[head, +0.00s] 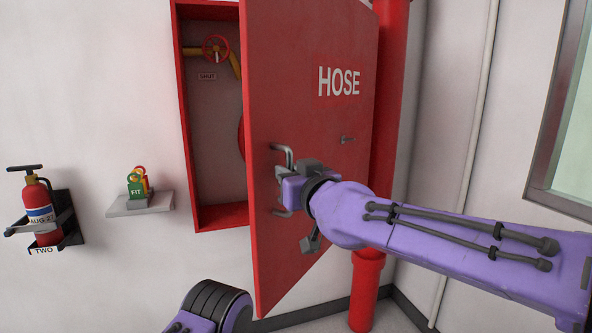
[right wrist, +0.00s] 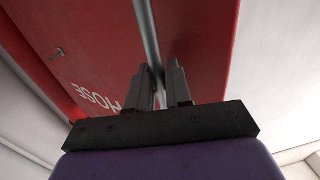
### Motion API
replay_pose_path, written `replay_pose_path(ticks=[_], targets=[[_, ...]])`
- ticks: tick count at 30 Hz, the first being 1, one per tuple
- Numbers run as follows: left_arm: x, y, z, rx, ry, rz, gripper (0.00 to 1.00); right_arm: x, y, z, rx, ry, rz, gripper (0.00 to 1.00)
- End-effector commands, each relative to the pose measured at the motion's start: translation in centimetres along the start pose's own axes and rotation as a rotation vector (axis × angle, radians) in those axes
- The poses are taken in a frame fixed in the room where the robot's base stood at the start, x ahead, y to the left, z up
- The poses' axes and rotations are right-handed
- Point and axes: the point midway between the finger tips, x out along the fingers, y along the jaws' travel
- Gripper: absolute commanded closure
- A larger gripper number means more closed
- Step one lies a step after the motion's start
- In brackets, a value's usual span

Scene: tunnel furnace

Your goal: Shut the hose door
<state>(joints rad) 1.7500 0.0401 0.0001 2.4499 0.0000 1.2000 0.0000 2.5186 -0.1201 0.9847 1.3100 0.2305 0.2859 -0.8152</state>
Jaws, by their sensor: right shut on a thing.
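The red hose door (head: 315,130), lettered HOSE, stands wide open, swung out to the right of its red cabinet (head: 187,120). A grey bar handle (head: 289,154) sits on the door near its free edge. My right gripper (head: 290,185) is at the handle; in the right wrist view its two fingers (right wrist: 160,88) are shut on the grey handle bar (right wrist: 148,40), with the red door (right wrist: 200,40) behind. The right gripper's fingertips are partly hidden in the head view. Part of my left arm (head: 212,308) shows at the bottom, but its gripper is not in view.
Inside the cabinet are a red valve wheel (head: 215,48) and a SHUT label (head: 207,76). A small shelf (head: 140,204) with tags and a fire extinguisher (head: 40,208) are on the left wall. A red pipe (head: 366,290) stands behind the door.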

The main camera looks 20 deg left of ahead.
Motion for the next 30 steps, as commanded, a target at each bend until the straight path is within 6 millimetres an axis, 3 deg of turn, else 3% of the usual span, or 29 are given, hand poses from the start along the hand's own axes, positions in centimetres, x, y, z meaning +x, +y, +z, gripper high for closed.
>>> replay_pose_path(ticks=[12, 13, 14, 15, 24, 30], targets=[[-0.1, 0.0, -0.1, 0.000, 0.000, 0.000, 1.00, 0.2, 0.4, -0.3, 0.002, 0.007, 0.011, 1.00], [-0.1, 0.0, -0.1, 0.000, 0.000, 0.000, 1.00, 0.2, 0.4, -0.3, 0.003, 0.007, 0.011, 0.78], [-0.1, 0.0, -0.1, 0.000, 0.000, 0.000, 1.00, 0.2, 0.4, -0.3, 0.003, 0.007, 0.011, 0.68], [-0.1, 0.0, -0.1, 0.000, 0.000, 0.000, 1.00, 0.2, 0.3, -0.3, 0.003, 0.007, 0.010, 0.65], [0.1, 0.0, 0.0, 0.000, 0.000, 0.000, 1.00, 0.0, 0.1, -0.1, 0.001, 0.004, 0.005, 0.65], [1.6, 0.1, 0.7, 0.000, 0.000, 0.000, 1.00, -3.8, 0.2, 0.1, 0.000, 0.006, 0.005, 0.65]])
